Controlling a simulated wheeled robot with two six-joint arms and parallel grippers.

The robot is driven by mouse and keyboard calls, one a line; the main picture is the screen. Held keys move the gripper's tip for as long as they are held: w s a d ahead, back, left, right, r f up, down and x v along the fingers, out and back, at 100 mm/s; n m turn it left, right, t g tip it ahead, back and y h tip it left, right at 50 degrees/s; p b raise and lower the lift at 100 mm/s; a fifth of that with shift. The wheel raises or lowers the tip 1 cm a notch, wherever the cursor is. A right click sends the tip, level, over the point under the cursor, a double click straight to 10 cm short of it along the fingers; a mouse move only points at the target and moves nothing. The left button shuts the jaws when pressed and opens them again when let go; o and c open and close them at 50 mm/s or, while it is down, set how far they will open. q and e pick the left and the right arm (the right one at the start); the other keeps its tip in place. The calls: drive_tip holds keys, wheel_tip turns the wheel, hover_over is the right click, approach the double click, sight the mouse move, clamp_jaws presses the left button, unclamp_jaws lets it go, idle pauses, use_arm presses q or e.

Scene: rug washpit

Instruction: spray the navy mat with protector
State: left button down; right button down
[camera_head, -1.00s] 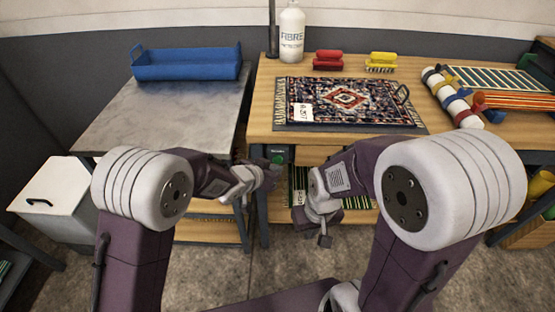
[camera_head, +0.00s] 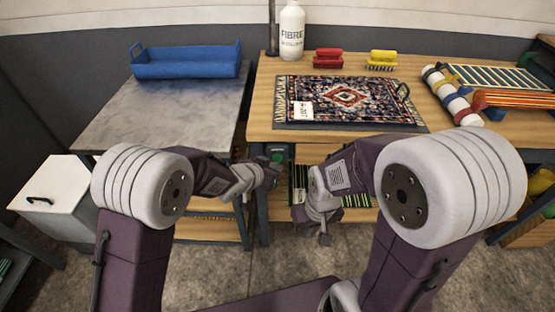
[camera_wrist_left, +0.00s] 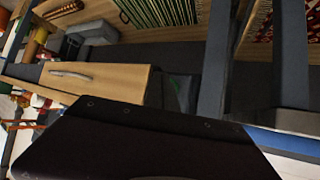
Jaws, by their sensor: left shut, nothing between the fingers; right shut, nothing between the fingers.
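A navy, red and cream patterned rug (camera_head: 345,97) with a white tag (camera_head: 303,111) lies flat on a dark board on the wooden table. I see no plain navy mat, and cannot tell if this rug is the one named. A white bottle lettered "FIBRE" (camera_head: 291,30) stands upright at the table's back edge; its small print is unreadable. My left gripper (camera_head: 273,170) is shut and empty at the table's front, close to a dark box with a green face (camera_head: 277,155). My right gripper (camera_head: 325,238) is shut and empty, low in front of the table.
A red brush (camera_head: 328,59) and a yellow brush (camera_head: 382,60) sit behind the rug. A striped roll (camera_head: 452,95) lies to its right. A blue tray (camera_head: 187,63) stands on the grey table (camera_head: 165,113) at left. A white lidded bin (camera_head: 58,198) is at far left.

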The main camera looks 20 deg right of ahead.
idle(0.8)
use_arm(q)
drive_tip(key=shift+w+d+p, duration=0.15)
drive_tip(key=shift+w+p, duration=0.3)
drive_tip(key=shift+w+d+p, duration=0.15)
drive_tip(key=shift+w+p, duration=0.35)
idle(0.6)
drive_tip(key=shift+s, duration=0.1)
idle(1.5)
drive_tip(key=shift+s+a+b, duration=0.25)
drive_tip(key=shift+s+b, duration=0.3)
drive_tip(key=shift+s, duration=0.3)
drive_tip(key=shift+s+f, duration=0.1)
